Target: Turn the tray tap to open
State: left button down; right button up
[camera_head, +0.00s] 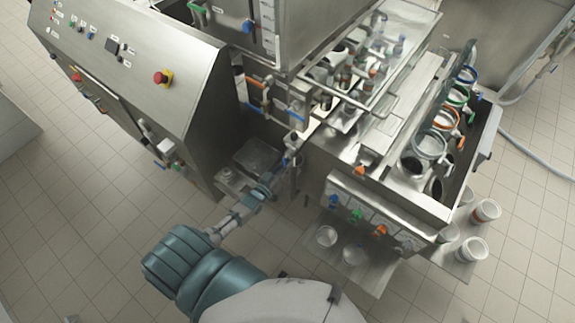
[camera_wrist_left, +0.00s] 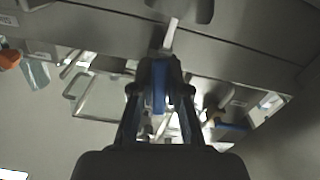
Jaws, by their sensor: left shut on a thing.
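My left arm reaches up from the bottom of the head view. Its gripper (camera_head: 287,158) is at the front left side of the steel filler machine, below the pipes. In the left wrist view the two fingers (camera_wrist_left: 160,78) are closed around a narrow blue tap handle (camera_wrist_left: 158,98). The handle points along the fingers, and its far end and valve body are mostly hidden by them. In the head view the gripper covers the handle, so how far it is turned cannot be told. My right gripper is not in view.
A steel control cabinet (camera_head: 130,75) with a red button (camera_head: 161,77) stands at left. An orange-handled pipe (camera_head: 256,82) is above the gripper. A front panel (camera_head: 365,210) carries blue, green and orange knobs. White cups (camera_head: 472,249) stand at right. Tiled floor is free at lower left.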

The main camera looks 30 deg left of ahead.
pick_arm(q)
jog(key=shift+s+a+f+m, duration=0.15)
jog(key=shift+f+m, duration=0.1)
jog(key=shift+m, duration=0.3)
jog(key=shift+a+f+m, duration=0.15)
jog(key=shift+f+m, duration=0.05)
jog(key=shift+m, duration=0.35)
jog(key=shift+a, duration=0.1)
jog(key=c, duration=1.1)
grip_release()
jog(key=shift+c, duration=0.2)
jog(key=shift+a+r, duration=0.1)
jog(key=shift+r, duration=0.05)
jog(key=s+a, duration=0.1)
jog(key=s, duration=1)
jog(key=shift+s, duration=0.35)
